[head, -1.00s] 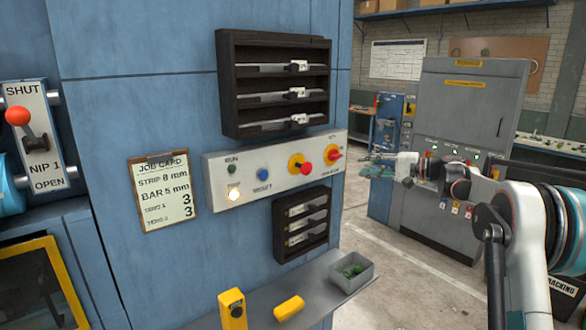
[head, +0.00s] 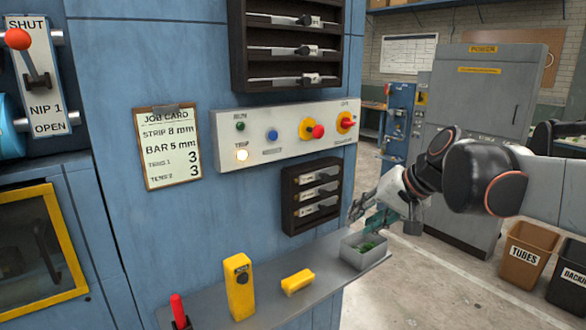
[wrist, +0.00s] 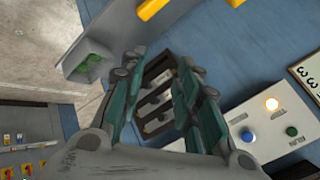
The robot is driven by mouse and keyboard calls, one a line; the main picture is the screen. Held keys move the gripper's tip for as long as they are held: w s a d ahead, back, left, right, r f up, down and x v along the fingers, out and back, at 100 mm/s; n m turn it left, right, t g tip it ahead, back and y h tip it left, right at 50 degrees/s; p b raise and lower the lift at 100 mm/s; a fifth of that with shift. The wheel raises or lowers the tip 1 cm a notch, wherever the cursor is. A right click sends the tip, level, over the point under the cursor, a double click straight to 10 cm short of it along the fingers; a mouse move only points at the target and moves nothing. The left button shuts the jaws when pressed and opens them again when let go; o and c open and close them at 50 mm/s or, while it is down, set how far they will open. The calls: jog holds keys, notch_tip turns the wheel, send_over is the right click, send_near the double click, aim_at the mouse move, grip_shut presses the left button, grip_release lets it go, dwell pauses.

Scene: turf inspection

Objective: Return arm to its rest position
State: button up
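My arm reaches in from the right in the head view, its dark wrist bent down. My gripper (head: 368,212) is beside the right edge of the blue cabinet, near the grey bin (head: 362,252). In the wrist view my gripper (wrist: 160,72) has its two teal fingers spread apart with nothing between them. The small dark rack (wrist: 152,100) shows beyond the gap. It also shows on the cabinet in the head view (head: 288,195).
A shelf (head: 215,308) carries a yellow upright block (head: 239,286), a yellow piece (head: 298,282), a red-handled item (head: 179,312) and the bin with green bits. A control panel (head: 205,142) has a lit lamp. Brown (head: 527,255) and black bins stand right. Floor between is open.

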jog(key=s+d+f+n+h+b, duration=0.1)
jog(key=s+d+f+h+b, duration=0.1)
jog(key=s+f, duration=0.8)
jog(key=s+d+f+n+t+h+b, duration=0.1)
jog(key=s+f+b, duration=0.4)
jog(key=s+f, duration=0.5)
jog(key=s+d+n+h, duration=0.1)
jog(key=s+h, duration=0.1)
jog(key=s, duration=0.1)
jog(key=shift+d+f+b, duration=0.2)
jog(key=shift+d+b, duration=0.05)
jog(key=shift+b, duration=0.05)
jog(key=shift+s, duration=0.1)
